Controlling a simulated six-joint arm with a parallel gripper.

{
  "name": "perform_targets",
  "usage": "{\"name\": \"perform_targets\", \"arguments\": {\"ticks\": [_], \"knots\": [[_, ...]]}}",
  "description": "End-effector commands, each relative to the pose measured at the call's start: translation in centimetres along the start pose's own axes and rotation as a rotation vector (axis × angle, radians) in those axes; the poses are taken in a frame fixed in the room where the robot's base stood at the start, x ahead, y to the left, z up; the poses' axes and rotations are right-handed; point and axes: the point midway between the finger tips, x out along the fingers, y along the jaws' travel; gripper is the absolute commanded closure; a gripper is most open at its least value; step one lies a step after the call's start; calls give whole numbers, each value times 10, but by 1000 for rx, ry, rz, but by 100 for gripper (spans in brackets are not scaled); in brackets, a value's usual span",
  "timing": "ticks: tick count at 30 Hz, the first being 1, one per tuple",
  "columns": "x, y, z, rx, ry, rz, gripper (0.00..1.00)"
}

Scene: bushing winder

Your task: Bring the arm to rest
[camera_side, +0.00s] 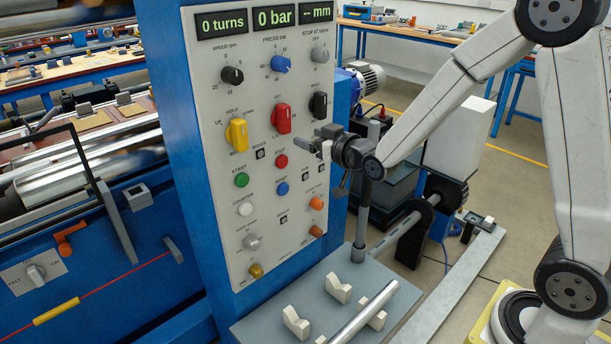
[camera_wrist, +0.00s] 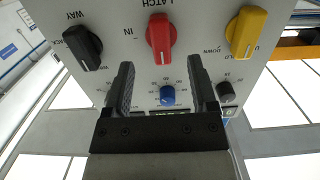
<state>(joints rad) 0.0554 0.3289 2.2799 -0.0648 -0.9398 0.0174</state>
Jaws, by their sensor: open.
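My gripper (camera_side: 319,143) is in front of the control panel (camera_side: 212,156), at the height between the red knob and the red button. In the wrist view my gripper (camera_wrist: 166,84) has its two dark fingers apart with nothing between them, and they point at the panel. The blue knob (camera_wrist: 167,96) shows in the gap between the fingers, beyond them. The red knob (camera_wrist: 160,38), yellow knob (camera_wrist: 246,33) and black knob (camera_wrist: 83,47) are beyond the fingertips. I cannot tell from the pictures how far the fingertips are from the panel.
Below the panel a grey shelf (camera_side: 262,317) carries white V-blocks (camera_side: 338,288) and a metal rod (camera_side: 362,313). An upright grey post (camera_side: 361,215) stands at its right. The blue machine (camera_side: 100,292) with rollers is at left. Open floor (camera_side: 513,160) lies behind my arm.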

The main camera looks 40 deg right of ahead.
Motion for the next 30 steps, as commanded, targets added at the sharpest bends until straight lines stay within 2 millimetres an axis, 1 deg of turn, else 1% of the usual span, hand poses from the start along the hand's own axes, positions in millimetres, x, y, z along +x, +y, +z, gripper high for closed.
{"name": "perform_targets", "arguments": {"ticks": [7,14,20,24,30], "knots": [[-24,-4,35,3,-250,3,26],[-63,-9,72,6,-528,3,26],[-106,-13,101,8,-770,-1,26],[-141,-16,118,10,-939,-3,26],[-186,-19,134,11,-1138,-9,26]]}}
